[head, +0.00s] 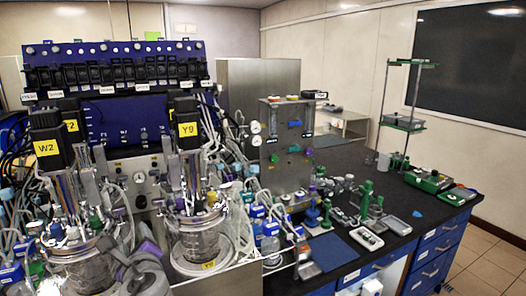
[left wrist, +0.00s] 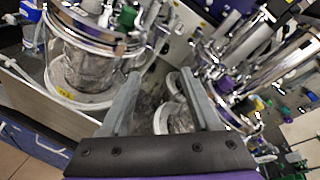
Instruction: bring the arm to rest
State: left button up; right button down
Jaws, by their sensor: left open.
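My left gripper (head: 130,260) is low at the left of the head view, grey with a purple part, between the two glass bioreactor vessels. In the left wrist view, the two grey fingers of my left gripper (left wrist: 160,78) stand wide apart with nothing held between them. One glass vessel (head: 195,238) stands to its right under the label Y9. The other vessel (head: 82,268) stands to its left under the label W2, partly hidden by tubes and fittings. In the left wrist view a vessel (left wrist: 90,68) with a metal rim is left of the fingers. My right gripper is not in view.
A blue and black control rack (head: 120,110) rises behind the vessels, with cables and tubes around them. A dark bench (head: 345,160) runs to the right, carrying several small instruments, a blue mat (head: 334,251) and a green-and-glass stand (head: 405,124). Open floor (head: 487,268) shows at the lower right.

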pick_arm(q)
jog(key=s+d+f+n+g+h, duration=0.2)
jog(key=s+d+f+n, duration=0.1)
jog(key=s+f+n, duration=0.4)
jog(key=s+d+f+n+g+h, duration=0.2)
jog(key=s+f+n, duration=0.5)
jog(key=f, duration=0.4)
jog(key=s+d+f+n+g+h, duration=0.3)
jog(key=s+f+n, duration=0.4)
jog(key=f, duration=0.3)
jog(key=d+n+h, duration=0.1)
jog(key=d, duration=0.1)
jog(key=shift+s+d, duration=0.3)
jog(key=shift+s, duration=0.05)
